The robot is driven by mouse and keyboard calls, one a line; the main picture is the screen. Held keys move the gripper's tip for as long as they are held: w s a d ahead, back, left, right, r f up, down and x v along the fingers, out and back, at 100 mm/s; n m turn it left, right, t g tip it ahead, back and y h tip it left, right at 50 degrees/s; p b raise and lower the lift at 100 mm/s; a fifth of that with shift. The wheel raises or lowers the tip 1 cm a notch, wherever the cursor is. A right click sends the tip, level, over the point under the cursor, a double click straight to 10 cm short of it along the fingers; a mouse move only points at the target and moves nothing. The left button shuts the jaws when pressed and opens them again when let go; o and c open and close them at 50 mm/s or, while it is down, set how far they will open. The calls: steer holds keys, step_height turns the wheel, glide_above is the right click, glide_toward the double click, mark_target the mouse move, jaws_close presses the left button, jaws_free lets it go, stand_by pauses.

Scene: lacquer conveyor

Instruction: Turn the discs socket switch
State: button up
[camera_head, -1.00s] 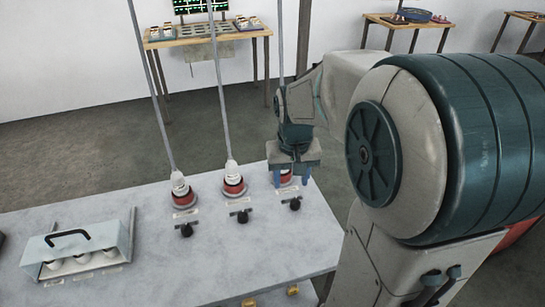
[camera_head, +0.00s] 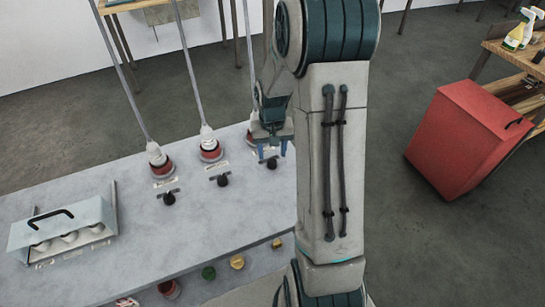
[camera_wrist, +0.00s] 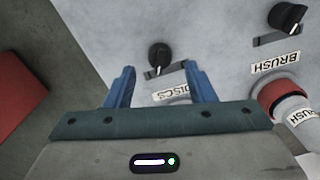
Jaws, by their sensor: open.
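The discs switch (camera_wrist: 159,56) is a black rotary knob on the grey table top. In the wrist view it stands between and just beyond my two blue fingertips, above a label reading "DISCS" (camera_wrist: 171,94). My gripper (camera_head: 271,161) is open and empty, pointing down over the right part of the table; it also shows in the wrist view (camera_wrist: 158,75). The fingers appear apart from the knob.
The brush knob (camera_wrist: 287,17) and its red socket (camera_wrist: 284,94) are close beside. Two more knobs (camera_head: 223,180) (camera_head: 169,198) sit left on the table (camera_head: 130,235), before sockets with upright cables. A handled case (camera_head: 62,228) stands at far left. A red bin (camera_head: 465,138) is at right.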

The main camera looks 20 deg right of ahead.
mark_target(272, 159)
steer(key=shift+f, duration=1.95)
steer(key=c, duration=1)
steer(key=n+b, duration=0.1)
steer(key=n, duration=0.4)
steer(key=shift+n, duration=0.3)
steer(key=n+p, duration=0.1)
steer(key=n, duration=0.5)
steer(key=shift+n, duration=0.3)
